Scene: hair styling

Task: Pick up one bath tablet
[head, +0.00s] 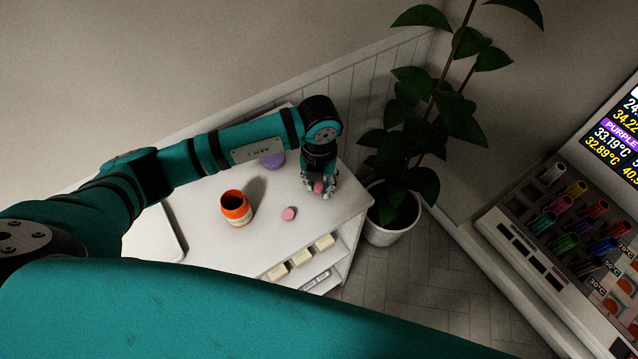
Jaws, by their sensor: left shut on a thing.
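My left gripper (319,188) reaches down over the right end of a white cabinet top. It is shut on a pink bath tablet (318,187), of which only a small part shows between the fingers. Whether the tablet still touches the surface is hard to tell. A second pink bath tablet (289,213) lies flat on the cabinet top to the left of and nearer than the gripper. An open orange jar (236,208) with a pale label stands upright further left. My right gripper is not in view.
A purple container (273,160) stands behind, partly hidden by my left arm. The white cabinet (338,212) has an open shelf with several pale blocks below. A potted plant (390,215) stands close to its right end. A display and rack of colored tubes (572,220) are at far right.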

